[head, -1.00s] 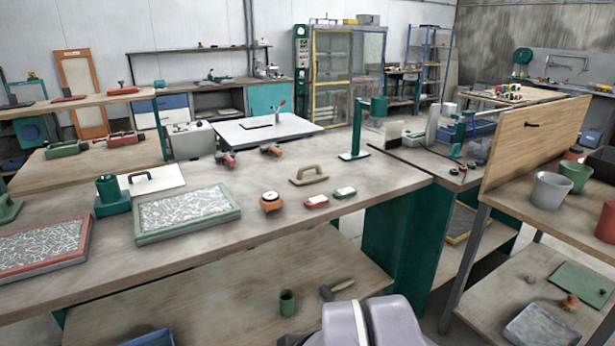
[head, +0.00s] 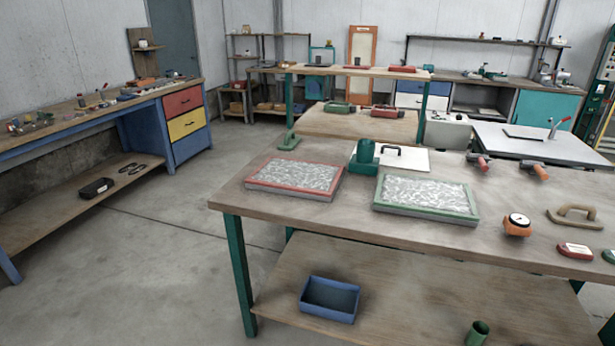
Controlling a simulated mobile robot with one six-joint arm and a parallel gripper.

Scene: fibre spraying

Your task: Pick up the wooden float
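The wooden float (head: 574,218), a tan block with an arched handle, lies on the worktable (head: 300,219) near the right edge of the head view. It is behind a red-and-white box (head: 575,250) and to the right of an orange round gauge (head: 517,225). Nothing is holding it. My gripper is not in view.
A red-framed tray (head: 294,177) and a green-framed tray (head: 426,196) of white fibre lie on the same table. A white plate with a black handle (head: 405,157) is behind them. A blue bin (head: 329,299) sits on the lower shelf. Open floor (head: 150,260) lies left.

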